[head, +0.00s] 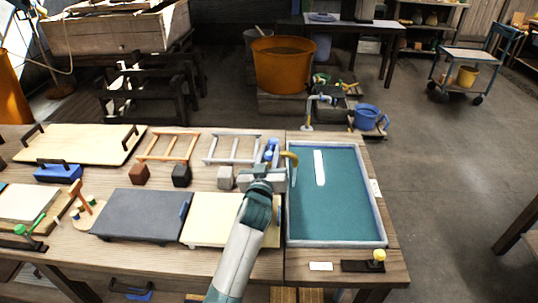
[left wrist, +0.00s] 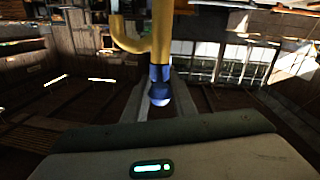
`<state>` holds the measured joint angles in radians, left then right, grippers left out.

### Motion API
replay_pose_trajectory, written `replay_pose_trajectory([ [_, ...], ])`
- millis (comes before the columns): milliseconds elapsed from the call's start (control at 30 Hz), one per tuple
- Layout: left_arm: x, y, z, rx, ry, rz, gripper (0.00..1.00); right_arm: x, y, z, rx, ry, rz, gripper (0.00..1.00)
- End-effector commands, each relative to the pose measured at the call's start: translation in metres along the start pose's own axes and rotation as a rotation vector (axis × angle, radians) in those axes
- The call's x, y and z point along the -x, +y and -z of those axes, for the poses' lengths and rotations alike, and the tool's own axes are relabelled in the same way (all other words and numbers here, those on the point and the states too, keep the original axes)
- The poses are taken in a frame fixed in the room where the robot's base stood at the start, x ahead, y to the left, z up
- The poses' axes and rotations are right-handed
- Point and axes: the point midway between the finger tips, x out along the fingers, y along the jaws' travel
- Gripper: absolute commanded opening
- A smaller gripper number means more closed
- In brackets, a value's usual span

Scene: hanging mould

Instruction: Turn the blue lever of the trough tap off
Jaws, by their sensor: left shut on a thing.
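The trough tap shows as a yellow, hooked spout (head: 292,160) at the back left corner of the teal trough (head: 325,240). In the left wrist view, its yellow pipe (left wrist: 162,35) stands upright, with the hook on its left. The blue lever (left wrist: 158,88) sits below the pipe, between my left gripper's two grey fingers (left wrist: 158,98). My left gripper (head: 275,178) is shut on the lever beside the trough's left rim. In the head view, my gripper hides most of the grip. My right gripper is in neither view.
Small blue parts (head: 271,150) stand just behind my gripper. Left of it are a cream board (head: 208,222), a dark grey board (head: 142,215) and several small blocks. A yellow knob (head: 379,254) stands at the front right.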

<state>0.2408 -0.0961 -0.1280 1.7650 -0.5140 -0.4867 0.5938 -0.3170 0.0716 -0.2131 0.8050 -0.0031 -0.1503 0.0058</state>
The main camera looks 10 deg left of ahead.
Motion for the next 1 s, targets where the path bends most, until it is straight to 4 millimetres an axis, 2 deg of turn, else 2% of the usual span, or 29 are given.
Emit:
replay_pose_trajectory([
  [200,0.0,0.001,0.001,0.003,0.001,-0.002,0.0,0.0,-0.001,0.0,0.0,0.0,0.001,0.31],
  [233,0.0,0.001,0.001,0.003,0.001,-0.002,0.29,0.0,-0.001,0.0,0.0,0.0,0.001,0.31],
  [300,0.0,0.001,0.001,0.003,0.001,-0.002,0.43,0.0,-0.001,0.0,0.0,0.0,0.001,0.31],
  [733,0.004,0.0,0.0,0.002,0.001,-0.001,0.43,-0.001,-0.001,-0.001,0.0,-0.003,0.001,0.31],
  [867,0.013,0.0,-0.001,0.002,0.0,-0.001,0.43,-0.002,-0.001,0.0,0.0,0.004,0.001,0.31],
  [1000,0.03,0.0,-0.001,0.003,0.001,-0.001,0.43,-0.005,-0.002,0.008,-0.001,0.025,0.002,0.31],
])
